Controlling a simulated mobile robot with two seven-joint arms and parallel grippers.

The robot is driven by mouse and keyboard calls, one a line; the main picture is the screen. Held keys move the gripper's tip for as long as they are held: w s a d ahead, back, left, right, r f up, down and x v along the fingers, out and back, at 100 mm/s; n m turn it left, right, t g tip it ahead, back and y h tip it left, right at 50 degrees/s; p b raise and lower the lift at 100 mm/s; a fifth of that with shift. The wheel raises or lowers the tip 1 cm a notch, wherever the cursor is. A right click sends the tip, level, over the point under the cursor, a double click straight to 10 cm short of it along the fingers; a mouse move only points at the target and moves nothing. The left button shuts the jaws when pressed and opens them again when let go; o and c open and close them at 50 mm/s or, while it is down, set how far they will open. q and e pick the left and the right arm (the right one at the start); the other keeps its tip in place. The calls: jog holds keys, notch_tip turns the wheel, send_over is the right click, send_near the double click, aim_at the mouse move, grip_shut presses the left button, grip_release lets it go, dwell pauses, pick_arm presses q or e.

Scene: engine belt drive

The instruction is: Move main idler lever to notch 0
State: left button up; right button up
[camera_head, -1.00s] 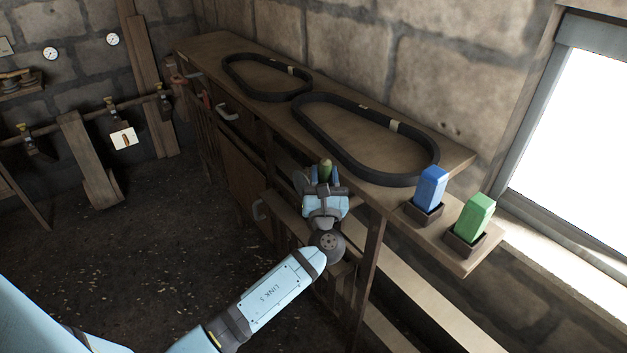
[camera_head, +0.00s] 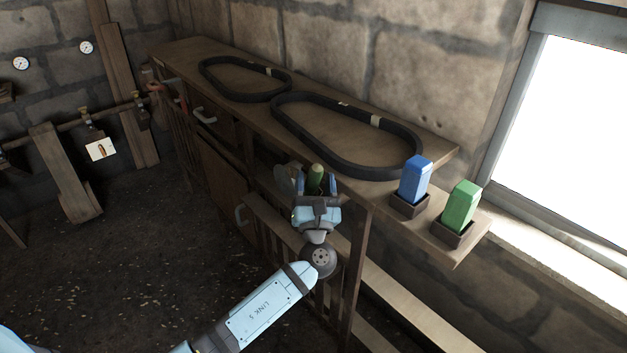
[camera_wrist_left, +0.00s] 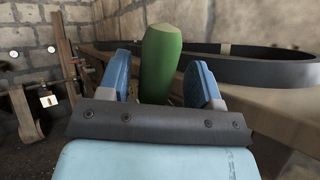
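A green rounded grip (camera_head: 315,178), which may be the top of a lever, stands at the front of the wooden bench. It shows large in the left wrist view (camera_wrist_left: 161,65). Its lower end and any notches are hidden behind my left gripper. My left gripper (camera_head: 317,184) is at the grip, with one blue finger on each side. In the left wrist view my fingers (camera_wrist_left: 160,82) are spread, with a gap between the left finger and the grip; on the right they look close. My right gripper is not in view.
Two black belts (camera_head: 345,133) (camera_head: 243,79) lie on the bench top (camera_head: 425,138). A blue block (camera_head: 415,180) and a green block (camera_head: 461,207) stand in dark holders at its right end. A pipe with valves and a card (camera_head: 101,149) is at the left wall. The floor at left is clear.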

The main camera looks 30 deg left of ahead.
pick_arm(q)
jog(key=shift+r, duration=0.1)
jog(key=shift+s, duration=0.1)
jog(key=b+v, duration=0.2)
jog(key=v, duration=1.1)
jog(key=shift+s+d+f+b, duration=0.15)
jog(key=shift+d+f+b, duration=0.1)
jog(key=shift+b, duration=0.15)
